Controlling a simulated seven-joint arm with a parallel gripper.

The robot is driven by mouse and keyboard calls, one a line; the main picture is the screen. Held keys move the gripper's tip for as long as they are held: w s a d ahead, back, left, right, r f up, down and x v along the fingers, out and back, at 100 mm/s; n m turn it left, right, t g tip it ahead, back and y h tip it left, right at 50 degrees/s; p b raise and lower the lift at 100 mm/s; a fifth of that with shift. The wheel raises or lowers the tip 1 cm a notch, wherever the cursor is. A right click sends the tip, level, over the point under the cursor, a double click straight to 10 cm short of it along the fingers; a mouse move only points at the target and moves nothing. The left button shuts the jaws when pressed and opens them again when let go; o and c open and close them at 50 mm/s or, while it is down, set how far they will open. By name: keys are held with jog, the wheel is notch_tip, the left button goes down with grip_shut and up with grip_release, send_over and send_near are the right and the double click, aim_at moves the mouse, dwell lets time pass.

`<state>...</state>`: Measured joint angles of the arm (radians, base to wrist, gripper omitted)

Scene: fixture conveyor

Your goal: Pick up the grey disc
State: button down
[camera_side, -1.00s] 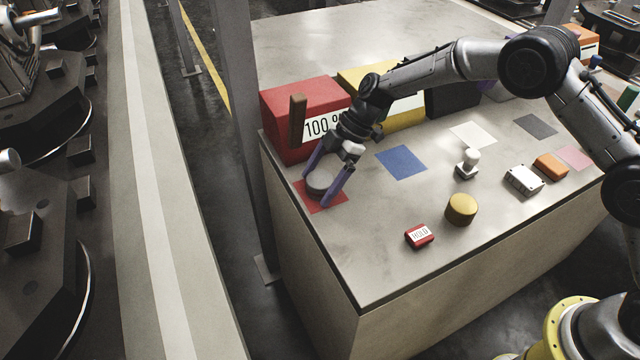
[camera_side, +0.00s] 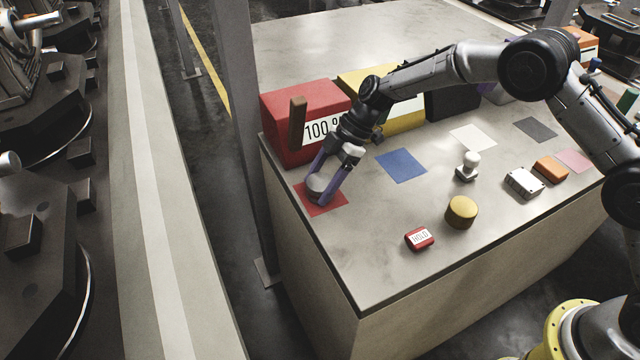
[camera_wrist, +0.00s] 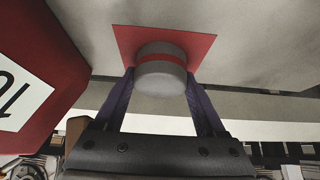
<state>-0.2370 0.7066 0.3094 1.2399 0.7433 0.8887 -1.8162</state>
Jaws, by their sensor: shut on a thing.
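The grey disc (camera_side: 317,185) is a short grey cylinder over the red square mat (camera_side: 330,204) near the table's left edge. My gripper (camera_side: 318,186) is shut on the disc, with one purple finger on each side. In the wrist view the grey disc (camera_wrist: 160,72) sits between the two fingers of my gripper (camera_wrist: 160,82), in front of the red mat (camera_wrist: 200,50). A red band shows across the disc there. I cannot tell whether the disc touches the mat.
A red box (camera_side: 285,105) marked "100" stands close behind my gripper, with a yellow box (camera_side: 405,115) beside it. A blue mat (camera_side: 401,164) lies to the right. A yellow cylinder (camera_side: 461,211) and a red "HOLD" block (camera_side: 419,239) stand toward the front.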

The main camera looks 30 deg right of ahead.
aim_at(312, 185)
jog(key=shift+w+r, duration=0.1)
jog(key=shift+r, duration=0.5)
notch_tip(312, 185, up, 2)
jog(key=shift+r, duration=0.25)
jog(key=s+d+r, duration=0.6)
jog(key=s+r, duration=0.3)
jog(key=s, duration=0.4)
jog(key=shift+r, duration=0.15)
jog(key=shift+w, duration=0.1)
